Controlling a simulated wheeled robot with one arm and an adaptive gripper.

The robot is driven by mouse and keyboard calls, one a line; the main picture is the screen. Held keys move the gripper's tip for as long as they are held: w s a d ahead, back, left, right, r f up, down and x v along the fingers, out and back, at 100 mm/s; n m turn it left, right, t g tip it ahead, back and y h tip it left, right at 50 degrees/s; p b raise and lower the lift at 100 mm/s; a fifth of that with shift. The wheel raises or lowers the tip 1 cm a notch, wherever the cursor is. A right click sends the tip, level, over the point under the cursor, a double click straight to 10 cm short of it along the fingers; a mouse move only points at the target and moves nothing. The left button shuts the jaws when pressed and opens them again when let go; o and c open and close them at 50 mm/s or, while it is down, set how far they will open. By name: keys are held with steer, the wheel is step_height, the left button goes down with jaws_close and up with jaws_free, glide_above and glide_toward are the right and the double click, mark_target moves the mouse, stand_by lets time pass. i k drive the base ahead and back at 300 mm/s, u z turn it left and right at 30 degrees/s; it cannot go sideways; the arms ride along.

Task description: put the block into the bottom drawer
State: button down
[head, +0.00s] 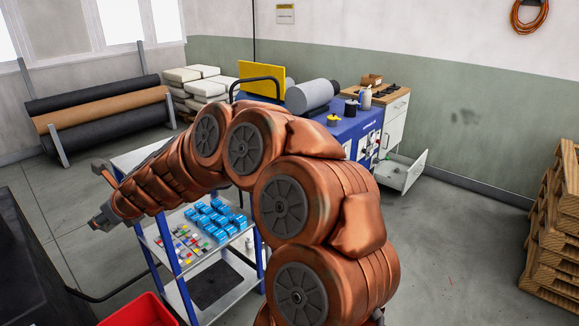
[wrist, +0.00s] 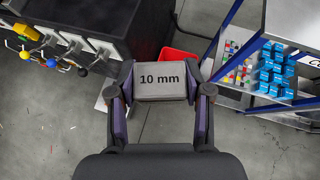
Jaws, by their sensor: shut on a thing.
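In the wrist view my gripper (wrist: 161,92) is shut on a grey block (wrist: 162,80) marked "10 mm", which sits between its two fingers. In the head view my gripper (head: 101,223) is at the far left, left of the trolley, and the block is too small there to make out clearly. The white drawer cabinet (head: 396,124) with a wooden top stands at the back right, far from my gripper. Its low drawer (head: 405,172) is pulled out. The drawer's inside is only partly visible.
A blue-framed trolley (head: 180,262) carries blue boxes (head: 214,217) and small coloured pieces. A red bin (head: 140,310) is on the floor. A blue machine (head: 352,128) stands beside the cabinet. Pallets (head: 555,230) are stacked at right. The floor before the drawer is clear.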

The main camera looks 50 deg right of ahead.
mark_target(399, 165)
steer(key=k, duration=0.45)
steer(key=z, duration=2.85)
steer(key=i, duration=6.8)
